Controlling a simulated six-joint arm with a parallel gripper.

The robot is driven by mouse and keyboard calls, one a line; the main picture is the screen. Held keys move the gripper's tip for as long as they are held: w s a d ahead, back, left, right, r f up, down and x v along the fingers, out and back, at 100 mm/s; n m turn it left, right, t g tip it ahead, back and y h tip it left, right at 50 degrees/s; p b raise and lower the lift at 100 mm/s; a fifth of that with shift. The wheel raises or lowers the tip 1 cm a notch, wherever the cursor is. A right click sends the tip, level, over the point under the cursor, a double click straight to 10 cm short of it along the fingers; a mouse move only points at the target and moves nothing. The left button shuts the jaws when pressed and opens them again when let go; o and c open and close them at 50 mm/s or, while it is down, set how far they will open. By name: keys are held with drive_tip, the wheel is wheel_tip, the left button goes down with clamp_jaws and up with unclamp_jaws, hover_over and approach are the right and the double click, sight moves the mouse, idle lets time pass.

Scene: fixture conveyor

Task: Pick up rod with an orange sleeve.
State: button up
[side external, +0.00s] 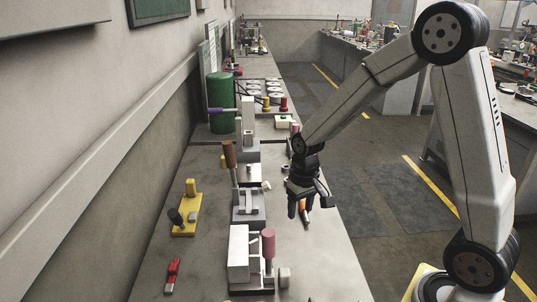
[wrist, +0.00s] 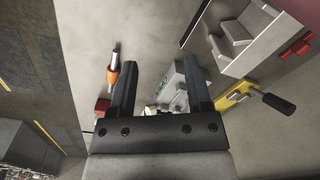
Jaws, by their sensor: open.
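The rod with an orange sleeve (wrist: 112,77) lies on the grey bench top in the wrist view, just left of my left finger and outside the gap between the fingers. Its bare metal end points up in that picture. In the side view the orange sleeve (side external: 302,205) shows partly behind my gripper (side external: 308,202), which points down near the bench's right edge. My gripper (wrist: 160,64) is open with nothing between its fingers. The exact height of the fingers above the bench is hard to tell.
Grey fixture blocks (side external: 248,207) stand left of my gripper, one in front with a pink-red cylinder (side external: 268,243). A yellow clamp (side external: 187,219) and a red-handled tool (side external: 172,276) lie farther left. A red block (wrist: 102,107) is near the rod's sleeve end.

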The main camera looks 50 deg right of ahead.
drive_tip(key=w+d+f+m+g+y, duration=0.1)
drive_tip(key=w+d+f+m+g, duration=0.15)
drive_tip(key=w+d, duration=0.3)
drive_tip(key=m+y, duration=0.2)
drive_tip(key=m, duration=0.1)
approach(307, 217)
drive_tip(key=shift+a+f+g, duration=0.35)
drive_tip(key=shift+a+f, duration=0.25)
drive_tip(key=shift+a, duration=0.05)
drive_tip(key=shift+d+f, duration=0.2)
drive_tip(key=shift+d, duration=0.2)
drive_tip(key=shift+x, duration=1.3)
drive_tip(key=shift+x, duration=2.65)
drive_tip(key=shift+w, duration=0.15)
clamp_jaws()
